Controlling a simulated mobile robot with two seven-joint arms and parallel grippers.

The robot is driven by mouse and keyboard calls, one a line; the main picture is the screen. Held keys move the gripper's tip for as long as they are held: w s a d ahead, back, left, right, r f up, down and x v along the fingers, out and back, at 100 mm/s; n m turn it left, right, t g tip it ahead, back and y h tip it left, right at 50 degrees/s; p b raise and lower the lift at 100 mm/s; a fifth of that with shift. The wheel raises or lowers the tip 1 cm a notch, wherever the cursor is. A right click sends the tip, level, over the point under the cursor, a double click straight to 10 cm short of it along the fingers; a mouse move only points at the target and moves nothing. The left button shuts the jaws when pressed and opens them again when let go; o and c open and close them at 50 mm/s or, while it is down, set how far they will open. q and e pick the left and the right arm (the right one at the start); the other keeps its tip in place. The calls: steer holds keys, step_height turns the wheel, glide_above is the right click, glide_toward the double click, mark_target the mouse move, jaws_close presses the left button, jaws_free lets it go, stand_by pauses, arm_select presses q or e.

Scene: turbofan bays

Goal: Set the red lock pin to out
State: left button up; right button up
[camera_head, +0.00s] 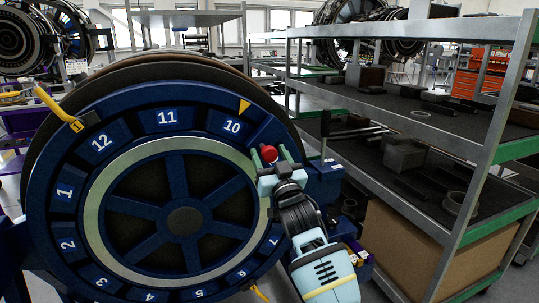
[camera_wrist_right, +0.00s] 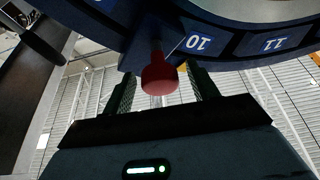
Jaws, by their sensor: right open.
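The red lock pin (camera_head: 269,154) is a red knob at the right edge of the blue numbered wheel (camera_head: 132,129), just below the number 10. In the right wrist view the knob (camera_wrist_right: 158,76) sits on a short stem against the dark blue rim. My right gripper (camera_head: 268,161) is open, with one finger on each side of the knob. In the right wrist view the fingers (camera_wrist_right: 161,95) stand apart from the knob, with gaps on both sides. My left gripper is not in view.
A yellow pointer (camera_head: 244,106) sits on the rim above number 10. A dark-handled lever (camera_head: 325,128) stands right of the wheel. A metal shelf rack (camera_head: 440,115) with several dark parts fills the right side. A yellow handle (camera_head: 58,105) is at upper left.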

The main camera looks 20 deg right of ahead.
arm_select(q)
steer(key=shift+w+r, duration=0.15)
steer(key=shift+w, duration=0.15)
arm_select(e)
steer(key=shift+w+r, duration=0.1)
steer(key=shift+w, duration=0.2)
steer(key=shift+c, duration=0.5)
jaws_close()
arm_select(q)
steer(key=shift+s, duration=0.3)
